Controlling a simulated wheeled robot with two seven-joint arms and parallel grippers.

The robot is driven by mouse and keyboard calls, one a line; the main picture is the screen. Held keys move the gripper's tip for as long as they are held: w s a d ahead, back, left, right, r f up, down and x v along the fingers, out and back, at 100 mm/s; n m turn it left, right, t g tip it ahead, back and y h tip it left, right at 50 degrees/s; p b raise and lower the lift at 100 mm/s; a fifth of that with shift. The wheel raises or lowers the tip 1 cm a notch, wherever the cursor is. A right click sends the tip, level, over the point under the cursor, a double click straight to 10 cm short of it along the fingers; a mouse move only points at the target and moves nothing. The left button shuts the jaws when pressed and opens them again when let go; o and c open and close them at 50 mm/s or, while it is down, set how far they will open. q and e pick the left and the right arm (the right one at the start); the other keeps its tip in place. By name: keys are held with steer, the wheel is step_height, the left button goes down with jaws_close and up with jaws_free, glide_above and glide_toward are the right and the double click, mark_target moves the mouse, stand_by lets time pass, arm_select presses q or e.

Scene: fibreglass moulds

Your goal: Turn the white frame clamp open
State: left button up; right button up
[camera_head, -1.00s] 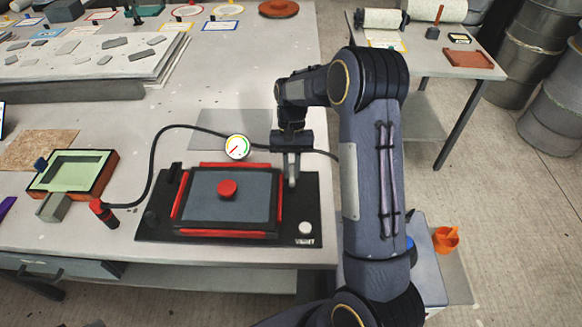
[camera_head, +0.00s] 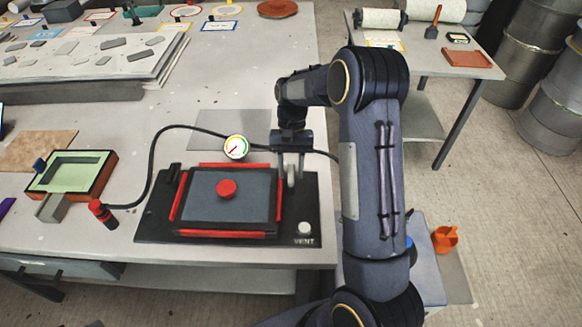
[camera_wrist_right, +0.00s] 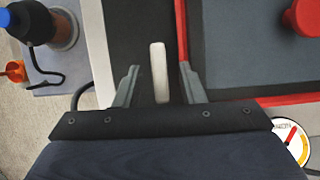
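The white frame clamp (camera_wrist_right: 159,72) is a slim upright-looking lever on the black base board, beside the red-edged frame (camera_head: 277,198). In the head view the white clamp (camera_head: 292,176) shows just below my right gripper. My right gripper (camera_head: 290,172) points down from above. In the right wrist view, the right gripper's fingers (camera_wrist_right: 159,78) stand apart on both sides of the clamp, with a visible gap on each side. The clamp's foot is not clear. My left gripper is not in view.
A gauge (camera_head: 235,147) with a black hose stands behind the frame. A red knob (camera_head: 226,188) sits on the frame's grey panel. A white VENT button (camera_head: 305,228) is at the board's front right. A green-filled mould (camera_head: 72,172) lies to the left.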

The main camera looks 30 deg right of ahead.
steer(key=v, duration=0.7)
steer(key=shift+r+b, duration=0.35)
steer(key=shift+w+d, duration=0.1)
steer(key=shift+r, duration=0.35)
steer(key=s+a+r+n+t+y, duration=0.1)
steer(key=s+a+r+t, duration=0.1)
steer(key=s+r, duration=0.3)
steer(key=s+a+r+n+t, duration=0.1)
steer(key=s+a+r+t, duration=0.15)
steer(key=s, duration=0.55)
steer(key=s+a+f+n+t, duration=0.1)
steer(key=s+a+t, duration=0.1)
steer(key=s, duration=0.4)
steer(key=s+a+f+n+t, duration=0.1)
steer(key=s+a+t, duration=0.2)
steer(key=s, duration=0.3)
steer(key=shift+s+a+n, duration=0.25)
steer(key=shift+a+n, duration=0.05)
steer(key=shift+n, duration=0.1)
